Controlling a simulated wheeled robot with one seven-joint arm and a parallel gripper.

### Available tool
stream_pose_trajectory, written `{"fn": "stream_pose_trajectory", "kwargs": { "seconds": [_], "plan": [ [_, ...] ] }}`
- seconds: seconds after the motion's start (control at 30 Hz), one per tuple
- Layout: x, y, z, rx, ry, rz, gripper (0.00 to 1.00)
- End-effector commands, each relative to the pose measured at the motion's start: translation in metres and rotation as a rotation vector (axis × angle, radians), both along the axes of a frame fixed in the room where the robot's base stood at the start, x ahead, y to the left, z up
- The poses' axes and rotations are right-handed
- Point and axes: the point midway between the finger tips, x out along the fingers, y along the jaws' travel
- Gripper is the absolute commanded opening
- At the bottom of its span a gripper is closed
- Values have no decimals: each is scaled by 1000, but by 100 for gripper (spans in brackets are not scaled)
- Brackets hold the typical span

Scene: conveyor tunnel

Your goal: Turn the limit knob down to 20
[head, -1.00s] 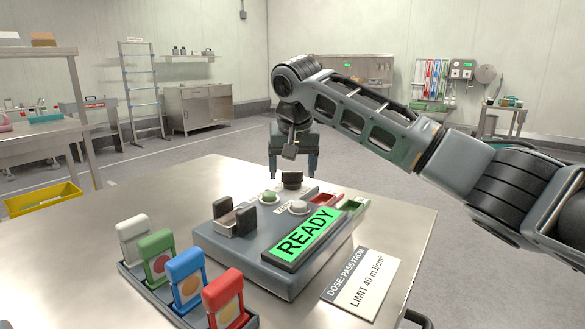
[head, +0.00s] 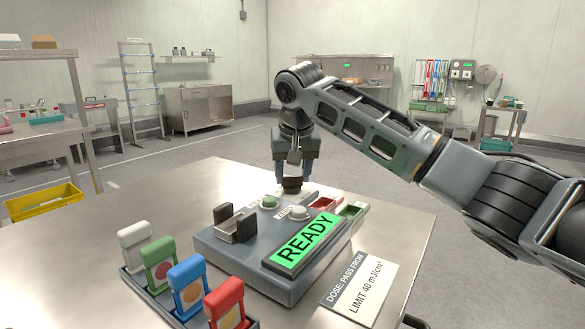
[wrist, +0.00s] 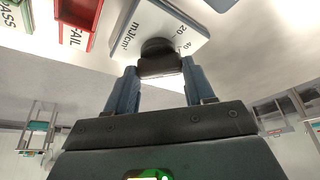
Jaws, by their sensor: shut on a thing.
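The limit knob (head: 291,185) is a dark round knob at the back of the grey dosing console (head: 225,255) in the head view. In the wrist view the knob (wrist: 160,62) sits beside a scale printed with 20, 40 and mJ/cm². My gripper (head: 292,176) is down at the knob, its two blue-grey fingers on either side of it. The wrist view shows the gripper (wrist: 158,80) shut on the knob. The knob's pointer mark cannot be made out. A green READY display (head: 305,241) is lit on the console.
A rack with white, green, blue and red handled pieces (head: 187,285) stands in front of the console. A card reading LIMIT 40 mJ/cm² (head: 365,285) lies at right. Red (head: 325,203) and green (head: 352,210) trays sit behind the console. The table's left side is clear.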

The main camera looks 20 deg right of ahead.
Motion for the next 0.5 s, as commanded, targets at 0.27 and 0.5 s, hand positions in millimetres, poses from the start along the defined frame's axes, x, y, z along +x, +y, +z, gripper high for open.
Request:
{"fn": "stream_pose_trajectory", "kwargs": {
  "seconds": [0.27, 0.5],
  "plan": [
    [-1, 0, 6, 5, 4, 187, 23],
    [-1, -1, 5, 4, 3, 380, 23]
  ]
}}
